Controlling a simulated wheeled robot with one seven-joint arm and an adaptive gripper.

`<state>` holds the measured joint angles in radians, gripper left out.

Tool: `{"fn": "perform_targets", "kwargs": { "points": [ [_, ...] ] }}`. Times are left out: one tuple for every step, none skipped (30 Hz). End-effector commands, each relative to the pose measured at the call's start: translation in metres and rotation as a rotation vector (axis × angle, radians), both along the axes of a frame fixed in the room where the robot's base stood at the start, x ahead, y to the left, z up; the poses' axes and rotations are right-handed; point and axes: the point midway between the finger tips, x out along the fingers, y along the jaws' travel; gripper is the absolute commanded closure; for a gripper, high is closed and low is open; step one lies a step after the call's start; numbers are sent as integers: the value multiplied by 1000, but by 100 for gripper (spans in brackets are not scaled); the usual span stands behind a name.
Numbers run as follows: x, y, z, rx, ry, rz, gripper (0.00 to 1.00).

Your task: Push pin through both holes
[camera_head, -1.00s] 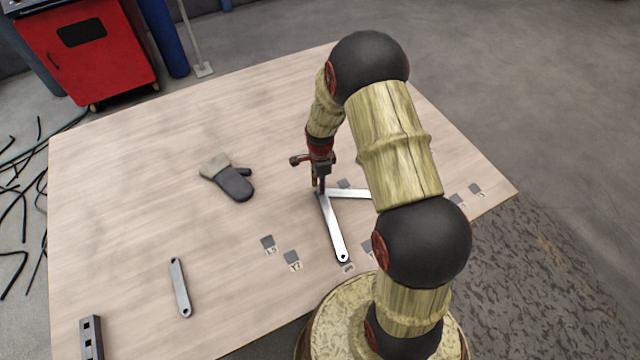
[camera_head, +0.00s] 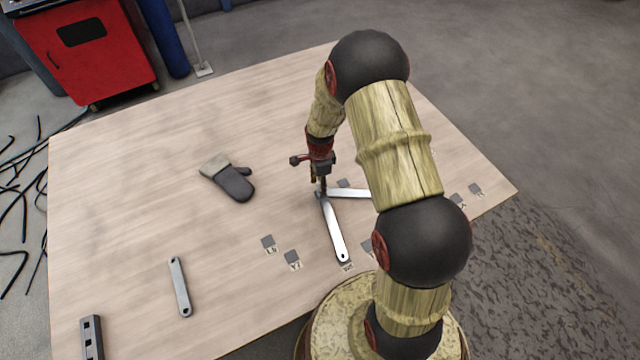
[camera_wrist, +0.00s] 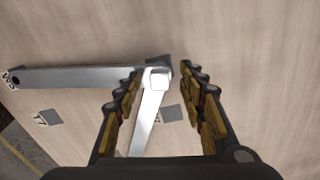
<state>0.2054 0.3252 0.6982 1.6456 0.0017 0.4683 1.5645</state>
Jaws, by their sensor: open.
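Two flat silver bars meet end over end at a corner on the table. One bar (camera_head: 334,228) runs toward the robot and has a dark hole at its near end; it also shows in the wrist view (camera_wrist: 70,78). The other bar (camera_head: 349,193) runs right and is partly behind my arm; it also shows in the wrist view (camera_wrist: 149,118). A small pale square-topped piece, apparently the pin (camera_wrist: 159,78), stands at the overlapping corner. My gripper (camera_head: 321,190) is over this corner. In the wrist view my gripper (camera_wrist: 160,72) is open, its fingers either side of the piece, with visible gaps. The holes there are hidden.
A grey glove (camera_head: 233,182) lies left of the gripper. A loose grey bar (camera_head: 180,288) and a dark block with square holes (camera_head: 91,338) lie near left. Several dark square tags dot the near table. The table's (camera_head: 130,165) far left is clear.

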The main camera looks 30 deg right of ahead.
Motion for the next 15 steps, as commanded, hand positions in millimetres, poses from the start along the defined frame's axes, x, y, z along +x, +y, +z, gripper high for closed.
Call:
{"fn": "perform_targets", "kwargs": {
  "points": [
    [0, 0, 2, 0, -1, 0, 60],
    [1, 0, 4, 0, -1, 0, 60],
    [1, 0, 8, 0, -1, 0, 60],
    [1, 0, 11, 0, -1, 0, 60],
    [1, 0, 16, 0, -2, 0, 60],
    [1, 0, 23, -1, -4, 0, 60],
    [1, 0, 28, -1, -4, 0, 60],
    [1, 0, 34, -1, -5, 0, 60],
    [2, 0, 43, -1, -7, 0, 60],
    [2, 0, 49, -1, -5, 0, 60],
    [1, 0, 55, -1, -5, 0, 60],
    [1, 0, 64, -1, -5, 0, 60],
    [1, 0, 70, -1, -4, 0, 60],
    [1, 0, 76, -1, -5, 0, 60],
    [1, 0, 84, -1, -5, 0, 60]
  ]
}}
